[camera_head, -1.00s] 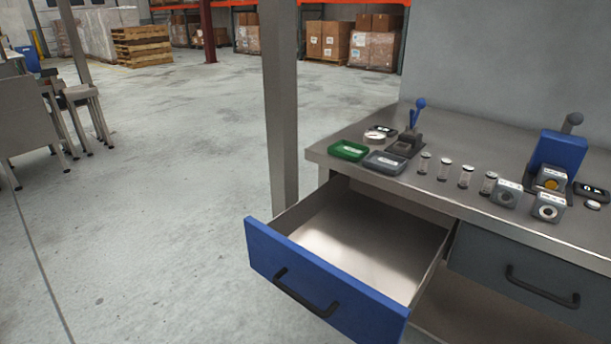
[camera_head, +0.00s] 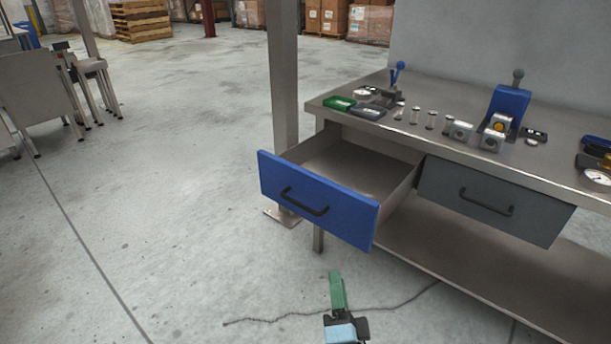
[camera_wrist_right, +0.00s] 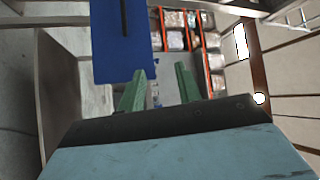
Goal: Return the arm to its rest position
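My right gripper (camera_head: 337,292) shows at the bottom middle of the head view, low in front of the workbench and below the open drawer, apart from it. Its green fingers are seen nearly edge-on there. In the right wrist view the gripper (camera_wrist_right: 160,88) has its two green fingers apart with nothing between them. My left gripper is in neither view.
A blue-fronted drawer (camera_head: 315,200) sticks out open, and its visible inside is bare. It also shows in the right wrist view (camera_wrist_right: 120,55). A grey drawer (camera_head: 485,202) beside it is closed. Small items stand on the steel benchtop (camera_head: 455,158).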

